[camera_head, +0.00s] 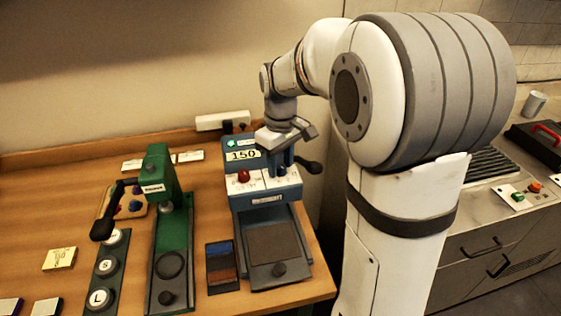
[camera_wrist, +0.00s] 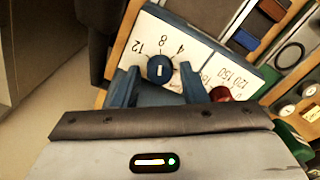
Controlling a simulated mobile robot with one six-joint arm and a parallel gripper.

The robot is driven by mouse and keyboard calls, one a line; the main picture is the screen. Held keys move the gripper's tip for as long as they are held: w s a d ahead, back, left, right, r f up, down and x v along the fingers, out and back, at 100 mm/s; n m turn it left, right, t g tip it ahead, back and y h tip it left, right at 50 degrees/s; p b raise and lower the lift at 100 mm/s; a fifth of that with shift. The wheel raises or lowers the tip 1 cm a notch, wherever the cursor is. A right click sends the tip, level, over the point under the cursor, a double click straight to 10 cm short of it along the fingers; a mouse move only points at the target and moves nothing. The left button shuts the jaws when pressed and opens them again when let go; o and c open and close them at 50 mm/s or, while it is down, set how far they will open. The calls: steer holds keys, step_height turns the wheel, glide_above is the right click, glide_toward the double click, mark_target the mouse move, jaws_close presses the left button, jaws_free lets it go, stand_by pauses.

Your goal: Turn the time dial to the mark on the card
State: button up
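The time dial (camera_wrist: 160,69) is a small round blue knob with a pale pointer line, on a white panel numbered 4, 8 and 12. The panel is on the blue press (camera_head: 262,223). My gripper (camera_head: 287,163) is over the right side of this panel and largely hides the dial in the head view. In the wrist view, its two blue fingers are open, one on each side of the dial, with a visible gap on both sides. A yellowish card (camera_head: 59,259) with a small drawing lies at the table's left; its mark is too small to read.
A red knob (camera_head: 243,176) with its own scale is left of the dial, below a display reading 150. A green press (camera_head: 168,235) with a black-handled lever stands to the left. Colour swatches (camera_head: 222,265) lie between the presses.

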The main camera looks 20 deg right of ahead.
mark_target(281, 166)
steer(key=shift+o, duration=0.8)
step_height(281, 166, up, 8)
steer(key=shift+f, duration=0.1)
steer(key=s+f+m+t, duration=0.1)
steer(key=s+f+m, duration=0.2)
steer(key=s, duration=0.6)
steer(key=s+f+m+t, duration=0.2)
steer(key=s+f+m, duration=0.1)
steer(key=s, duration=0.7)
steer(key=shift+d+f, duration=0.15)
steer(key=shift+f, duration=0.6)
steer(key=shift+c, duration=0.6)
